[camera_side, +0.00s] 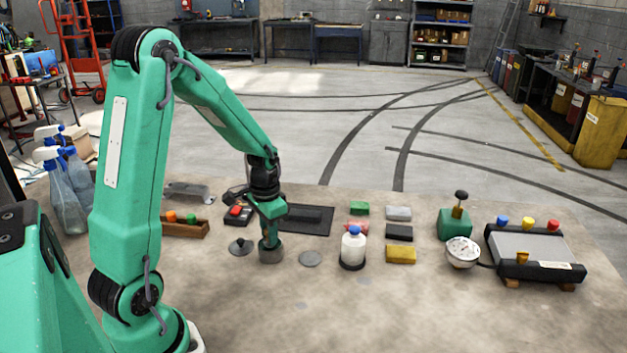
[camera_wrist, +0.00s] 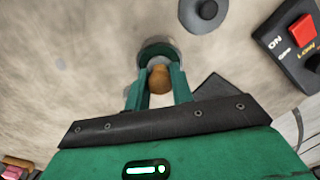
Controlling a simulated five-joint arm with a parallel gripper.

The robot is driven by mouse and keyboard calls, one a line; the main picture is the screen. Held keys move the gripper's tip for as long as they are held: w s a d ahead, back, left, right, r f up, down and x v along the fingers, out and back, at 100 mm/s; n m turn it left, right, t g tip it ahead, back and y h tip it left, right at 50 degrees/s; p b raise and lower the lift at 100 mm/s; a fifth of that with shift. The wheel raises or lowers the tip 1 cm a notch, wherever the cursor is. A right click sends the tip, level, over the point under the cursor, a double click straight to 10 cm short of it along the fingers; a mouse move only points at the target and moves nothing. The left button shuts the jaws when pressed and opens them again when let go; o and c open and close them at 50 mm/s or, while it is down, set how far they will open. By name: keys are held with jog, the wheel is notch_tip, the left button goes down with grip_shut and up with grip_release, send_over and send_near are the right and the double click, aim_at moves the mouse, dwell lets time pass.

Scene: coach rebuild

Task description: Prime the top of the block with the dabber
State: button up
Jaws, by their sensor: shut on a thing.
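My gripper (camera_side: 269,240) is low over the bench and also shows in the wrist view (camera_wrist: 160,80). Its fingers are closed around a brown rounded handle (camera_wrist: 159,80), which looks like the dabber's. A short grey round piece (camera_side: 271,254) shows directly below the fingertips, at bench level. I cannot tell whether it touches the bench. Several small coloured blocks, including a yellow block (camera_side: 401,254), lie further right. I cannot tell which block the task means.
A red-button switch box (camera_side: 238,214) stands behind my gripper. A grey disc with a knob (camera_side: 240,248) lies left, a flat disc (camera_side: 310,259) right. A white blue-capped bottle (camera_side: 353,247), a gauge (camera_side: 462,251) and a clamp-like fixture (camera_side: 535,270) stand further right. The front bench is clear.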

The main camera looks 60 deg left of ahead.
dwell(0.3)
jog(key=shift+r, duration=3.5)
jog(key=w+d+r, duration=0.4)
jog(key=d, duration=0.4)
jog(key=w+d+r, duration=0.3)
jog(key=w+d, duration=0.1)
jog(key=d, duration=0.4)
jog(key=w+a+f+n, duration=0.2)
jog(key=w+a+n, duration=0.1)
jog(key=a, duration=0.4)
jog(key=w+a+f+n, duration=0.3)
jog(key=w+a, duration=0.1)
jog(key=a, duration=0.3)
jog(key=w+a+f+n, duration=0.2)
jog(key=w+a+n, duration=0.1)
jog(key=a, duration=0.4)
jog(key=shift+w+a+f, duration=0.15)
jog(key=shift+w+f, duration=0.2)
jog(key=shift+w, duration=0.05)
jog(key=shift+f, duration=0.1)
